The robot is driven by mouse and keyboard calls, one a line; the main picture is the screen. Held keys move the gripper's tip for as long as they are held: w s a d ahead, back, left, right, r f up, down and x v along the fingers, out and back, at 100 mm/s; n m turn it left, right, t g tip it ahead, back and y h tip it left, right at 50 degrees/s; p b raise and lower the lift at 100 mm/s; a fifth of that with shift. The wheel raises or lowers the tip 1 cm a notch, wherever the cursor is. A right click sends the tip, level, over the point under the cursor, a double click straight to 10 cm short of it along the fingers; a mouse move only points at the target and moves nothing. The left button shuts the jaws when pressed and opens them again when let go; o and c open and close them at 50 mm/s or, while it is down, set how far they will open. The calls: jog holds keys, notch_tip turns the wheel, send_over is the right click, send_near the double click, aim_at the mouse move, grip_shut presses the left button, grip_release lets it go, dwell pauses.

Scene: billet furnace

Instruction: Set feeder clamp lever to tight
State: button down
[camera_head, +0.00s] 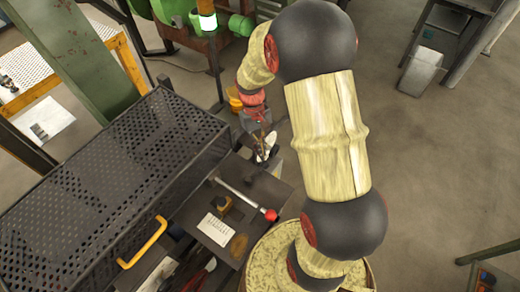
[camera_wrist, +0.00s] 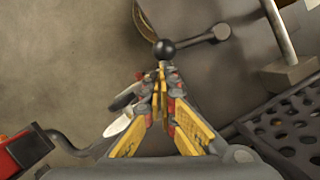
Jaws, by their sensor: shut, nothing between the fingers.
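A short dark lever with a black ball knob (camera_wrist: 165,50) shows in the wrist view and looks like the feeder clamp lever. Its arm runs right to a round pivot end (camera_wrist: 220,32). My gripper (camera_wrist: 160,70) is shut and empty, its fingertips just below the knob in the picture. I cannot tell whether they touch it. In the head view my gripper (camera_head: 264,148) is at the far end of the machine top, partly hidden by my arm. The black knob cannot be made out there. No tight marking is readable.
A longer rod lever with a red knob (camera_head: 270,215) lies across the machine top beside a white label (camera_head: 216,229). A black perforated guard (camera_head: 110,190) with a yellow handle (camera_head: 143,243) stands left. Floor at right is open.

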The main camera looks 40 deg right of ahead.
jog(key=s+m+t+y+p, duration=0.1)
jog(key=s+m+p, duration=0.1)
jog(key=s+m, duration=0.3)
jog(key=s+m+t+y+p, duration=0.1)
jog(key=s+m+p, duration=0.1)
jog(key=s+m, duration=0.3)
jog(key=shift+m, duration=0.6)
jog(key=shift+s+a+m+t+y+p, duration=0.3)
jog(key=shift+s+a+m, duration=0.2)
jog(key=shift+s+m, duration=0.35)
jog(key=shift+s+a+m+t+y+p, duration=0.15)
jog(key=shift+s+a+m+p, duration=0.3)
jog(key=shift+m, duration=0.6)
jog(key=shift+s+a, duration=0.1)
jog(key=shift+d, duration=0.2)
jog(key=w+d+r+p, duration=0.1)
jog(key=d+r, duration=0.5)
jog(key=r, duration=0.4)
jog(key=shift+d+r, duration=0.15)
jog(key=shift+d, duration=0.1)
